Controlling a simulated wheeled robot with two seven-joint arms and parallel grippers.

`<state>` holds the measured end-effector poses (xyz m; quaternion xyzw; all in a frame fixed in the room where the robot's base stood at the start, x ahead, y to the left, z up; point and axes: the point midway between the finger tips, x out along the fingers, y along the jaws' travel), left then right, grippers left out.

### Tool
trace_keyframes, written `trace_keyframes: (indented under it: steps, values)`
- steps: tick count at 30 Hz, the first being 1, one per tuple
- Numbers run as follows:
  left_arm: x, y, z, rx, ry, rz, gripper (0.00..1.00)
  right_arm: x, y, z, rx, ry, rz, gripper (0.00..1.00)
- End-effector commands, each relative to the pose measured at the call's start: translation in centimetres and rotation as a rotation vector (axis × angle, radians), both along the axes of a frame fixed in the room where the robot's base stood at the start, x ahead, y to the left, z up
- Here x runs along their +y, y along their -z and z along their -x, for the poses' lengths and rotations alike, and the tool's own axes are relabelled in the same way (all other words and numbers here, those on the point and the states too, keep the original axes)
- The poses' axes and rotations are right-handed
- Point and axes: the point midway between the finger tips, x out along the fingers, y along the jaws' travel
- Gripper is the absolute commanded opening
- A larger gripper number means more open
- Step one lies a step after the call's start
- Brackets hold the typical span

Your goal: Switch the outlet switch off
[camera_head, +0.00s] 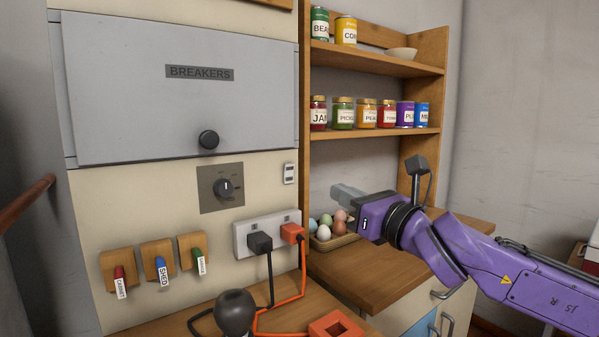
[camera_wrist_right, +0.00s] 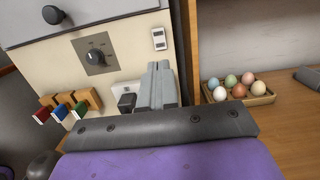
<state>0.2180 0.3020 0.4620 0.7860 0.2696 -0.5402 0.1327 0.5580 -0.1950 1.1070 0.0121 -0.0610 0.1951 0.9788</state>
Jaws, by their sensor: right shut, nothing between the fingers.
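A white double outlet (camera_head: 240,240) is fixed low on the cream panel, with a black plug (camera_head: 260,242) and an orange plug (camera_head: 292,233) in it. A small white switch plate (camera_head: 289,173) sits above it; it also shows in the right wrist view (camera_wrist_right: 159,39). I cannot tell the switch positions. My right gripper (camera_head: 338,190) is shut and empty, to the right of the outlet and apart from the switch plate in the head view. In the right wrist view its fingers (camera_wrist_right: 158,66) hide part of the outlet. My left gripper is out of view.
A grey breaker box (camera_head: 180,100) and a black dial (camera_head: 223,188) are above. Keys hang on wooden hooks (camera_head: 158,255) at left. An egg tray (camera_head: 335,242) lies below my right gripper. Cords, a dark ball (camera_head: 235,312) and an orange block (camera_head: 336,328) occupy the counter.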

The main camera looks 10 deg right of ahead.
Motion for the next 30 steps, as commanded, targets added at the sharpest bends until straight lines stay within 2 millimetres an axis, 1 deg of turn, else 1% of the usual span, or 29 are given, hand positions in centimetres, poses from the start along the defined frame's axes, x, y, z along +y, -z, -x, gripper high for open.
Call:
trace_keyframes:
  steps: [4, 7, 15, 21, 25, 30]
  values:
    - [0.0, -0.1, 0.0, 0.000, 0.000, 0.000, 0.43, 0.3, 0.0, -0.6, 0.002, 0.000, 0.002, 0.00]
    - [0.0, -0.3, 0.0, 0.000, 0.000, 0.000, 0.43, 0.8, -0.3, -2.0, 0.002, 0.001, 0.002, 0.00]
    - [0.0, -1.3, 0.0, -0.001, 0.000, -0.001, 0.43, 3.0, -1.1, -7.4, 0.003, 0.003, 0.001, 0.00]
    - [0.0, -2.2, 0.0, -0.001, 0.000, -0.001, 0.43, 4.4, -1.6, -10.9, 0.003, 0.003, 0.001, 0.00]
    - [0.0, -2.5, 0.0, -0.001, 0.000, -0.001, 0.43, 4.9, -1.7, -12.2, 0.002, 0.003, 0.001, 0.00]
    - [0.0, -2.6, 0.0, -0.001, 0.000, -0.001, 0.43, 5.1, -1.7, -12.8, 0.002, 0.004, 0.000, 0.00]
